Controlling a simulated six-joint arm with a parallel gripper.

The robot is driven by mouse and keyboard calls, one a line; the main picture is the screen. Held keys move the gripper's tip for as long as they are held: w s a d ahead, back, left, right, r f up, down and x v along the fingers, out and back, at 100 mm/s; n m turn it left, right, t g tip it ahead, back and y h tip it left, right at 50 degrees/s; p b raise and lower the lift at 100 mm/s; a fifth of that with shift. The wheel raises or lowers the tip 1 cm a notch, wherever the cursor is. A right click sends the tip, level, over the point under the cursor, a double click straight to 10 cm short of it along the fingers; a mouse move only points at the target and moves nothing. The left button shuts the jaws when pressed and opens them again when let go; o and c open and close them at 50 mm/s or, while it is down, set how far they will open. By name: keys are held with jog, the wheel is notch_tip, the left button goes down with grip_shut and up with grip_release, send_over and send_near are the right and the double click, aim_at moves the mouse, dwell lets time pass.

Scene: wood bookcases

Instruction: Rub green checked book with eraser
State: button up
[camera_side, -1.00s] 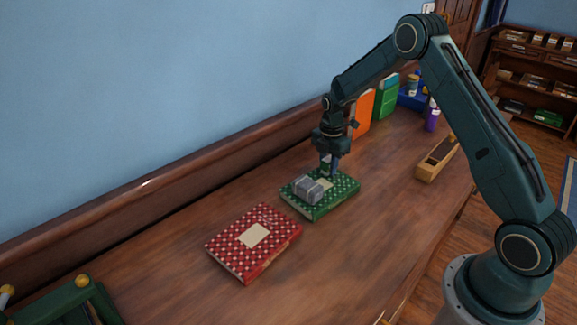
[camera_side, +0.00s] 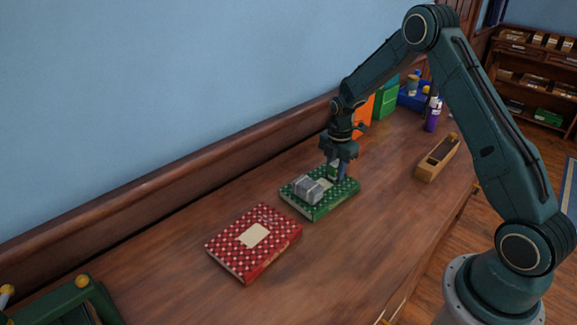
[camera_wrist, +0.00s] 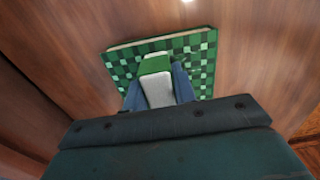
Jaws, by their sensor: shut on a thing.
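The green checked book (camera_side: 325,208) lies flat on the wooden top. It also shows in the wrist view (camera_wrist: 201,57). My gripper (camera_side: 338,174) points down over the right part of the book. The eraser is over the book's cover. I cannot tell for certain whether it touches the cover. In the side view the fingers hide much of the eraser.
A red checked book (camera_side: 268,243) lies nearer the front left. A wooden box (camera_side: 437,158) and a purple bottle (camera_side: 432,116) stand to the right. Upright green (camera_side: 386,101) and orange books stand behind.

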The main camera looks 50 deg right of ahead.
aim_at(349, 185)
jog(key=shift+s+a, duration=0.2)
jog(key=shift+s, duration=2.45)
notch_tip(349, 185, up, 8)
jog(key=shift+w, duration=0.1)
